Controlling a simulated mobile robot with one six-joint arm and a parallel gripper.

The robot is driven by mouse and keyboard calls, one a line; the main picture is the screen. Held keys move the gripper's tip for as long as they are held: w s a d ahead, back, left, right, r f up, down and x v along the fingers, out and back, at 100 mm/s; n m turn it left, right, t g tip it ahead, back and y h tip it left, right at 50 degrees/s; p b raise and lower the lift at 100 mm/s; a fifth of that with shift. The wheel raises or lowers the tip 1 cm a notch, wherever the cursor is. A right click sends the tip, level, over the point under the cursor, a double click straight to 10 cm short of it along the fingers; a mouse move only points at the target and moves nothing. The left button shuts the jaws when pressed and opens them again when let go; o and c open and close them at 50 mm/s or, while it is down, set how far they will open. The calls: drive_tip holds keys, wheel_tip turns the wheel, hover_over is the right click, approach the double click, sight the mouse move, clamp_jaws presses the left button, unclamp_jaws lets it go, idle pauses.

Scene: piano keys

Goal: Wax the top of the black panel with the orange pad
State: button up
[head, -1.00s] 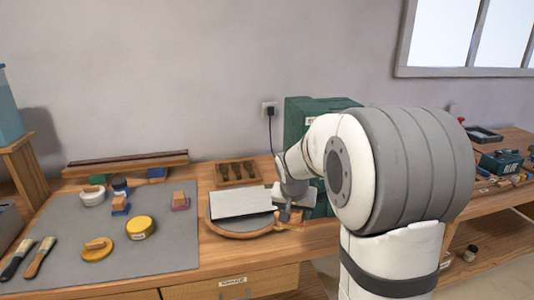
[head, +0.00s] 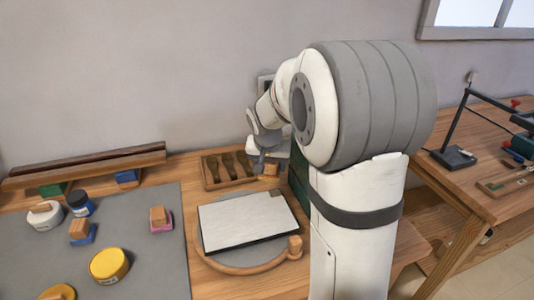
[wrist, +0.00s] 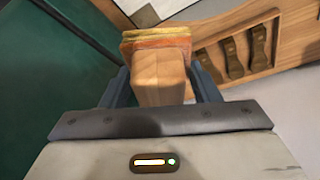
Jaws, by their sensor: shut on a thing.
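The panel (head: 250,220) lies flat on a round wooden turntable (head: 240,269); its top looks pale and glossy, with a dark edge and a small dark patch at the far right corner. My gripper (head: 265,167) is behind the panel, near the tool rack, apart from the panel. In the wrist view my gripper (wrist: 160,85) is shut on the wooden handle block of the orange pad (wrist: 155,42). The pad has orange and yellow layers and points away from the palm. In the head view its underside is hidden.
A wooden rack (head: 213,184) of tools stands behind the panel, with a green box (head: 298,185) to its right. Left, a grey mat (head: 150,250) holds a pink pad (head: 161,220), a blue pad (head: 82,234), a yellow tin (head: 109,265) and jars. A lamp stands far right.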

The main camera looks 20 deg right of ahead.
sight(268, 193)
wheel_tip(268, 193, down, 8)
drive_tip(key=b, duration=0.4)
drive_tip(key=shift+d+r+b, duration=0.15)
drive_tip(key=shift+r+b, duration=0.05)
drive_tip(key=shift+b, duration=0.2)
drive_tip(key=shift+a+r, duration=0.15)
drive_tip(key=shift+a, duration=0.15)
drive_tip(key=shift+c, duration=0.3)
drive_tip(key=shift+a, duration=0.3)
drive_tip(key=shift+d+p, duration=0.4)
drive_tip(key=shift+p, duration=0.2)
drive_tip(key=d+p, duration=0.1)
drive_tip(key=d, duration=0.2)
drive_tip(key=shift+d+p, duration=0.15)
drive_tip(key=shift+p, duration=0.2)
drive_tip(key=a+b, duration=0.2)
drive_tip(key=a, duration=0.1)
drive_tip(key=shift+a+f+b, duration=0.3)
drive_tip(key=shift+f, duration=0.1)
drive_tip(key=shift+r, duration=0.2)
drive_tip(key=shift+d+r+p, duration=0.25)
drive_tip(key=shift+p, duration=0.15)
wheel_tip(268, 193, up, 8)
drive_tip(key=p, duration=0.4)
drive_tip(key=shift+d+f, duration=0.1)
drive_tip(key=shift+f, duration=0.15)
drive_tip(key=shift+f, duration=0.1)
